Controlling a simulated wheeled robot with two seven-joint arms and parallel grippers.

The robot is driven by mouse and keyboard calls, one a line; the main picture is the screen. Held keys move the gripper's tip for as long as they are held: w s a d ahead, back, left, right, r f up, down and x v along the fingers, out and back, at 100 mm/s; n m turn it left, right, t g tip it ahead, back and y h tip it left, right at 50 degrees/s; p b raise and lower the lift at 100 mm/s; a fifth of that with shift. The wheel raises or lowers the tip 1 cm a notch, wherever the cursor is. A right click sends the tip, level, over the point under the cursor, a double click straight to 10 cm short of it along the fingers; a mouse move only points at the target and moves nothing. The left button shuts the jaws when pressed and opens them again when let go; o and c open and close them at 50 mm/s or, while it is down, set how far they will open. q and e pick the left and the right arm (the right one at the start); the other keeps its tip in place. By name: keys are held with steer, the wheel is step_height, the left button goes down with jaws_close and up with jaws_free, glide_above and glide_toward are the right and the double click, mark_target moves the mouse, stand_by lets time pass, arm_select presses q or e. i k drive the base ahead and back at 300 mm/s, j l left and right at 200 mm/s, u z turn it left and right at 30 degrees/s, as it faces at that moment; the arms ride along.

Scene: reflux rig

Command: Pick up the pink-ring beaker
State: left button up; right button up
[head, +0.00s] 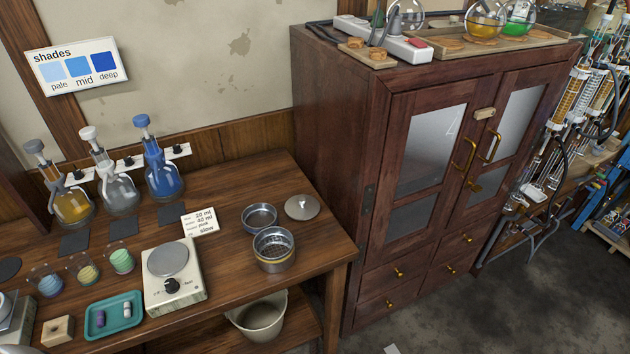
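Three small glass beakers stand in a slanting row on the left part of the wooden bench. The left beaker (49,285) looks blue inside, the middle beaker (87,272) yellowish, and the right beaker (122,262) green. I cannot make out a pink ring on any of them at this size. Neither of my grippers is in view.
A hotplate stirrer (173,283) stands right of the beakers, and a teal tray (113,328) with small capsule-like pieces lies in front. Three flasks (118,190) stand behind. Metal tins (273,250) stand toward the bench's (318,240) right end, beside a tall cabinet (345,150).

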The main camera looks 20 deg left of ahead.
mark_target(117, 253)
steer(key=u, duration=0.95)
steer(key=l+u, duration=0.1)
steer(key=j+z, duration=0.5)
steer(key=j, duration=0.25)
